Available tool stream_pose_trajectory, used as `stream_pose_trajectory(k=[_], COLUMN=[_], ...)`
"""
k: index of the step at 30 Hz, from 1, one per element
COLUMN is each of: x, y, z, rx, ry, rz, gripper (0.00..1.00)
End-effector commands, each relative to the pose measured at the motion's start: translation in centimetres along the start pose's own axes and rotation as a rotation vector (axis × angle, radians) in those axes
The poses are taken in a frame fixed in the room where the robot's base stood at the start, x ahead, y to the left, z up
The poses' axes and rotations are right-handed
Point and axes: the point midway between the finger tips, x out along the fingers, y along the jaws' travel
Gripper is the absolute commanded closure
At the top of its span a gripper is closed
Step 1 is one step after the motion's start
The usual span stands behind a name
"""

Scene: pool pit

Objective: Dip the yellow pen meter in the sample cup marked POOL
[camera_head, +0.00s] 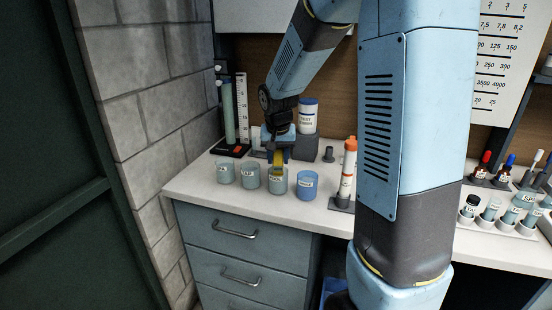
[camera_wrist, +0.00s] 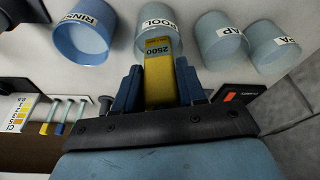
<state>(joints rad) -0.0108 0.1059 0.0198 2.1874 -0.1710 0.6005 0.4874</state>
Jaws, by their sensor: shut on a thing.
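My gripper (camera_head: 278,150) is shut on the yellow pen meter (camera_wrist: 160,75), between its two blue fingers in the wrist view. The meter shows 2500 on its face and points down. The clear sample cup marked POOL (camera_wrist: 154,16) is directly below it; in the head view this cup (camera_head: 278,186) stands third from the left in the row. The meter's lower end overlaps the cup's mouth in both views. Its tip is hidden, so I cannot tell how deep it is or whether it touches liquid.
A blue RINSE cup (camera_head: 307,186) stands close to the right of POOL. Two clear cups (camera_head: 250,177) (camera_head: 225,173) stand to its left. An orange-topped tube (camera_head: 346,170) stands upright further right. A white jar (camera_head: 308,117) is behind. Bare counter (camera_head: 200,190) lies at the front left.

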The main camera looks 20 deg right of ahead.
Motion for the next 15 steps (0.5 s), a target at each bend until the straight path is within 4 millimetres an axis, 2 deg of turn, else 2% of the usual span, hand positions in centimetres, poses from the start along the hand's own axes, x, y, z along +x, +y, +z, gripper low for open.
stream_pose_trajectory(k=[15], x=[-2.9], y=[0.0], z=[-0.8], rx=[0.0], ry=[0.001], rz=[0.0], gripper=[0.92])
